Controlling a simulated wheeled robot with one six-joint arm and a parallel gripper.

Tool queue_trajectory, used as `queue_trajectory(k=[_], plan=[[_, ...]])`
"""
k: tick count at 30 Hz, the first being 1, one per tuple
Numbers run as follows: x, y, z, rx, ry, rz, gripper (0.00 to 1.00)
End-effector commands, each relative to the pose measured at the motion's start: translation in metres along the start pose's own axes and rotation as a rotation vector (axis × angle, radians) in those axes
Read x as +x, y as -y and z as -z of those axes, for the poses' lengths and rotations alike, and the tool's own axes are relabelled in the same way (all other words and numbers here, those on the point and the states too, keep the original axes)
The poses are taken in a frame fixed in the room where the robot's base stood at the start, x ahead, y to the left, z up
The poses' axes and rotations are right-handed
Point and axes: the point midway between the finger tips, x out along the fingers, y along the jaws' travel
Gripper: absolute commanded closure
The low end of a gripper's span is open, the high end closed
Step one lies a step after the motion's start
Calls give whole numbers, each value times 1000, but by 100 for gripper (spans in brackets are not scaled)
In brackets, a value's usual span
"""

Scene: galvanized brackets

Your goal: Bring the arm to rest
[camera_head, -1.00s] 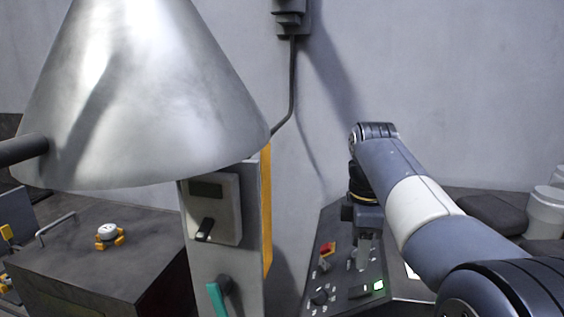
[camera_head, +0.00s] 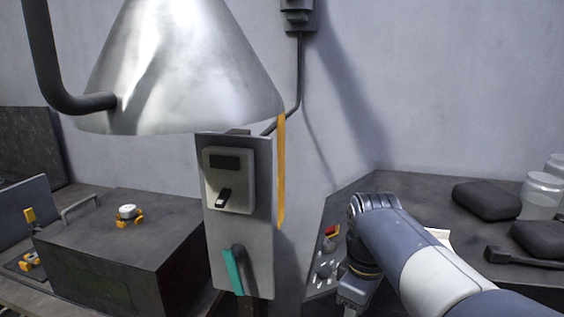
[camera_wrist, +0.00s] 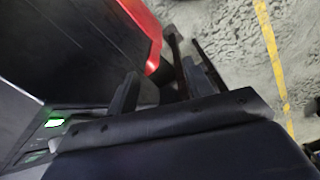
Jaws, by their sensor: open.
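My gripper (camera_wrist: 168,85) shows in the wrist view with its two dark fingers apart and nothing seen between them. In the head view my arm reaches in from the lower right, its elbow bent down in front of the control panel (camera_head: 318,272). The fingertips are hidden there, below the picture's edge. In the wrist view, a green-lit display (camera_wrist: 55,122) lies left of the fingers, and a red edge (camera_wrist: 150,40) lies just beyond them. I cannot tell whether anything touches the gripper.
A metal hood (camera_head: 180,75) hangs at upper left above a grey post with a teal lever (camera_head: 233,272). A dark box (camera_head: 115,255) stands left. Dark pads (camera_head: 487,200) and clear jars (camera_head: 541,196) sit on the right counter. Speckled floor (camera_wrist: 225,45) shows beyond the fingers.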

Motion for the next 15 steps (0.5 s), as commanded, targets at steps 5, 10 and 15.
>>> queue_trajectory(k=[5,10,15], plan=[[25,18,-11,100,0,0,51],[44,32,-20,186,-1,-1,51],[56,41,-27,243,-3,-2,51]])
